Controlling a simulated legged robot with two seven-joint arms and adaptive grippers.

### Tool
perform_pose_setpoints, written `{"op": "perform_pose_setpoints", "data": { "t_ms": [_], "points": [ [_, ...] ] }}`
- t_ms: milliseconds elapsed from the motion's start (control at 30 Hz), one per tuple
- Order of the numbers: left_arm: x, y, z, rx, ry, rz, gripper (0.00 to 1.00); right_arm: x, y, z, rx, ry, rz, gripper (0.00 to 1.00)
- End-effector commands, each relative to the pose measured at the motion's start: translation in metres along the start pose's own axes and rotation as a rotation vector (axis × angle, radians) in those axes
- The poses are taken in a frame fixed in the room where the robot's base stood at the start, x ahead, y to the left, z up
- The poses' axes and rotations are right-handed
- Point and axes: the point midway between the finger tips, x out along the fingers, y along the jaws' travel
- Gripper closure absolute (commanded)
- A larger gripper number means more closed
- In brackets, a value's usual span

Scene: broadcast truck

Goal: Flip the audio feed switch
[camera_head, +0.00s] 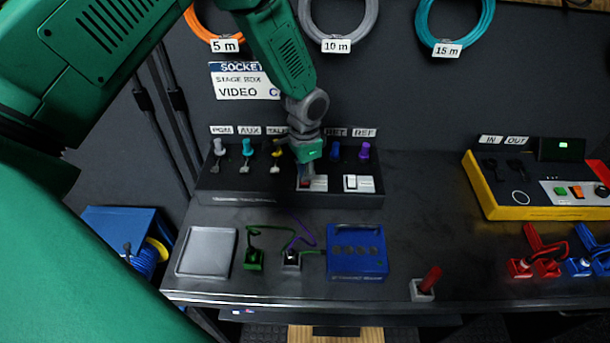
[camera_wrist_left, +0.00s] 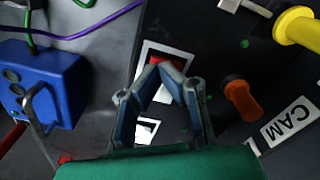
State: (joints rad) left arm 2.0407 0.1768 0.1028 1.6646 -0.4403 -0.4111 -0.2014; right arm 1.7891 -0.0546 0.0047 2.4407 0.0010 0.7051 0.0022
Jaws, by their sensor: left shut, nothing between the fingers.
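A dark sloped panel (camera_head: 225,184) on the bench carries two rocker switches on its front. The red rocker switch (camera_head: 304,184) in a white frame is partly hidden by my left gripper (camera_head: 307,174). The white rocker switch (camera_head: 358,183) stands to its right. I cannot read which one is the audio feed. In the left wrist view, my left gripper (camera_wrist_left: 165,70) is shut and empty. Its tips are at the red rocker (camera_wrist_left: 172,60); contact cannot be told. The white rocker (camera_wrist_left: 147,129) shows partly between and behind the fingers. My right gripper is not in view.
Coloured plugs line the panel's back, including an orange one (camera_wrist_left: 243,101) by the CAM label and a purple one (camera_head: 364,150). A blue box (camera_head: 357,262), a grey tray (camera_head: 207,250) and cables lie in front. A yellow-sided unit (camera_head: 487,193) stands right, with clear bench between.

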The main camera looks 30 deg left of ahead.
Motion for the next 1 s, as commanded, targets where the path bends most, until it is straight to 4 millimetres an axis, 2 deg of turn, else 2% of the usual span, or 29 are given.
{"op": "perform_pose_setpoints", "data": {
  "t_ms": [100, 633, 1000],
  "points": [
    [-0.015, 0.0, 0.0, 0.0, 0.002, -0.002, 1.0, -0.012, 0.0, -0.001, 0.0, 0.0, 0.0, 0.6],
    [-0.057, 0.0, 0.0, 0.0, 0.002, -0.002, 1.0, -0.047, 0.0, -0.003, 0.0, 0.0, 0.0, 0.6],
    [-0.061, -0.001, 0.0, 0.0, 0.002, -0.002, 1.0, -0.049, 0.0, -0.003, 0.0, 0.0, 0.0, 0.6]
  ]
}}
